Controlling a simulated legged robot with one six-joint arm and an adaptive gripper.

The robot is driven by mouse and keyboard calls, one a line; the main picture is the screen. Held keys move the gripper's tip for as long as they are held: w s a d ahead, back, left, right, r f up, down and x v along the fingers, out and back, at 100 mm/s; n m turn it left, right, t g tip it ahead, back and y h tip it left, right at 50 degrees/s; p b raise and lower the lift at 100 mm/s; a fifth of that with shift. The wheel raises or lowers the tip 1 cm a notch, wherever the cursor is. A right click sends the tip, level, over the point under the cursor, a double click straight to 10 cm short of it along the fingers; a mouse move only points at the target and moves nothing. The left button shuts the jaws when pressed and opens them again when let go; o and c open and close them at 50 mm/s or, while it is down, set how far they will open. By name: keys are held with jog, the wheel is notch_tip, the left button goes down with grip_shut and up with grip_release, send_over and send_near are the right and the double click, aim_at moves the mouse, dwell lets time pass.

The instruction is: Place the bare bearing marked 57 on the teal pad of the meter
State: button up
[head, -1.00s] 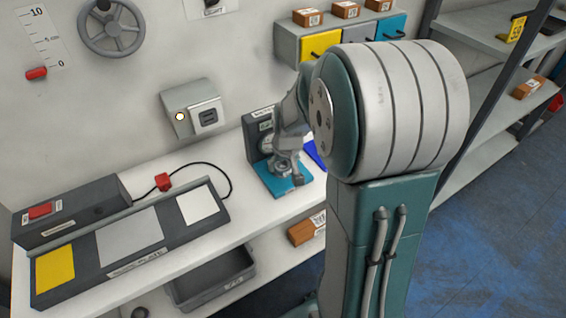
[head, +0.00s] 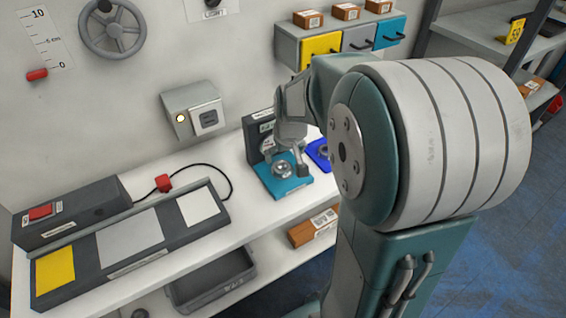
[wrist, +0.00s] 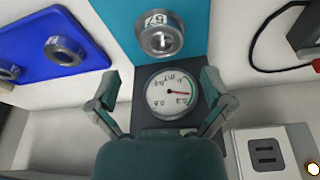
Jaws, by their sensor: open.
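The meter (head: 258,138) stands on the bench, with its round dial (wrist: 172,95) in the wrist view. Its teal pad (head: 295,187) lies in front and also shows in the wrist view (wrist: 120,15). A metal ring bearing (head: 283,169) rests flat on the pad. In the wrist view this bearing (wrist: 160,40) has a small white label; I cannot read its number surely. My gripper (head: 286,160) is open and empty above the pad. In the wrist view its fingers (wrist: 158,80) are spread to either side of the dial, apart from the bearing.
A blue tray (wrist: 85,62) with more bearings lies beside the meter. A long dark fixture (head: 120,250) with yellow, grey and white pads fills the left bench. A wall socket box (head: 190,108) and a red-ended cable (head: 163,182) are near. Drawers (head: 358,38) hang behind.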

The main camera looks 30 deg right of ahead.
jog(key=v, duration=0.7)
jog(key=s+a+r+n+t, duration=0.1)
jog(key=s+a+r, duration=0.3)
jog(key=s+a, duration=0.8)
jog(key=s+t, duration=0.1)
jog(key=s, duration=0.2)
jog(key=shift+s+n+y, duration=0.3)
jog(key=shift+n, duration=0.1)
